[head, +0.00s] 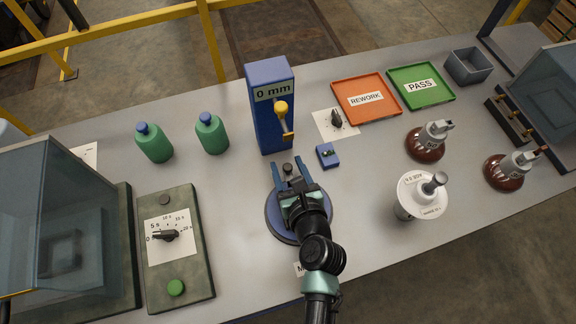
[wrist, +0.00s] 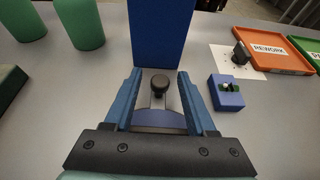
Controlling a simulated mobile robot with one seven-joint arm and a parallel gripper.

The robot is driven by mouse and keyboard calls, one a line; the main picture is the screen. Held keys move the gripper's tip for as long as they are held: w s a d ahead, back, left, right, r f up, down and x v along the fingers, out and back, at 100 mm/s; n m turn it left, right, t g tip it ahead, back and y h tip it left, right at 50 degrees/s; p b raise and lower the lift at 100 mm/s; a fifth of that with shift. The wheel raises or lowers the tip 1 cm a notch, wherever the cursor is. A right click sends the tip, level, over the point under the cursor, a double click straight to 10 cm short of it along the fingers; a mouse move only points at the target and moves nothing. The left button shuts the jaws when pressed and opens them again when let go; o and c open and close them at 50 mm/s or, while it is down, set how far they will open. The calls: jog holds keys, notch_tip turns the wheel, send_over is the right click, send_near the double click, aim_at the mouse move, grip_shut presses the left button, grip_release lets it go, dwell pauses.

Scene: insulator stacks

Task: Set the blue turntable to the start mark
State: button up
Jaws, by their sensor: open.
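The blue turntable (head: 273,222) is a round disc on the bench, largely covered by my gripper and arm. A dark knob (head: 288,169) stands at its far side. In the wrist view the knob (wrist: 160,88) shows between the blue fingers, with part of the disc (wrist: 158,119) below it. My gripper (head: 289,166) is open, its fingers on either side of the knob. I cannot tell whether they touch it. A white label (head: 299,269) at the near edge is partly hidden by my arm. I cannot make out a start mark.
A blue post (head: 270,115) marked "0 mm" with a yellow handle stands just behind the turntable. A small blue block (head: 327,155) lies to its right, green bottles (head: 154,143) left. A dial panel (head: 180,265) is left.

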grip_shut()
dwell(0.3)
dwell(1.2)
